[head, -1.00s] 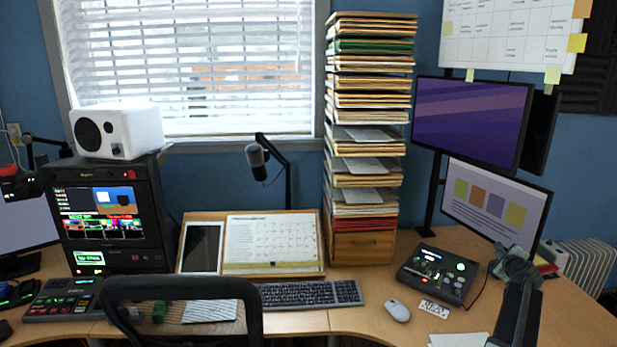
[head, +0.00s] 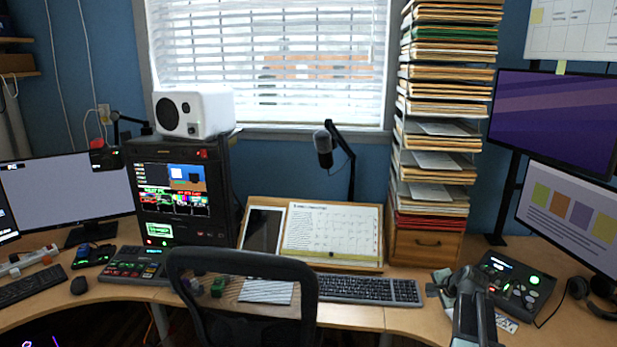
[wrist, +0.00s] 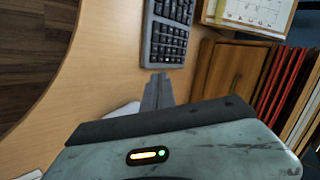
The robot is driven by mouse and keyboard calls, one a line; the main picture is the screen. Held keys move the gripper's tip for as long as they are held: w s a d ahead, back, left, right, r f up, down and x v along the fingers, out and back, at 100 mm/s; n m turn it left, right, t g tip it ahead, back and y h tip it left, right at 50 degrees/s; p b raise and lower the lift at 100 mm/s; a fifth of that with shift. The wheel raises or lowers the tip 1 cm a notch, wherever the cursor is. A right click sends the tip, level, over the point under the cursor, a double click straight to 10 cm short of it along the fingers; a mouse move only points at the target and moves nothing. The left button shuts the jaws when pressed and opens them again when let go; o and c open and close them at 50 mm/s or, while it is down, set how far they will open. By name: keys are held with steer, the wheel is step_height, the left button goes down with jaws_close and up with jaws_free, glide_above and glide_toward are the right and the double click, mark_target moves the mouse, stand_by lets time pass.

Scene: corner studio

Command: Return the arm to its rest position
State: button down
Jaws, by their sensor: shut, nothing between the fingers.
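My arm reaches up from the bottom right of the head view, over the desk.
A black chair (head: 243,262) stands before the desk. The keyboard (head: 365,290) lies left of my gripper. A tall paper stack on a wooden drawer (head: 427,246) stands behind. Monitors (head: 570,215) stand at the right. Bare desk (head: 400,318) shows in front of the keyboard.

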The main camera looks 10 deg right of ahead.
steer(key=s+a+f+n+g+y+b, duration=0.1)
steer(key=a+f+n, duration=0.15)
steer(key=a, duration=0.45)
steer(key=s+a+f+n+g+b, duration=0.1)
steer(key=s+a+f+n+g, duration=0.15)
steer(key=a, duration=0.45)
steer(key=a+f+n+y, duration=0.1)
steer(key=a+f+n, duration=0.15)
steer(key=a, duration=0.45)
steer(key=s+a+f+n+g+h+b, duration=0.1)
steer(key=s+a+f+n+g+b, duration=0.1)
steer(key=s+a+n, duration=0.55)
steer(key=s+a+f+n+g+h+b, duration=0.1)
steer(key=s+a+f+n+g, duration=0.3)
steer(key=a, duration=0.6)
step_height(320, 180, up, 15)
steer(key=m+t+p, duration=0.1)
steer(key=m+p, duration=0.1)
steer(key=p, duration=1.1)
steer(key=shift+s+d+r+p, duration=0.15)
steer(key=shift+s+d+p, duration=0.2)
steer(key=shift+d+p, duration=0.05)
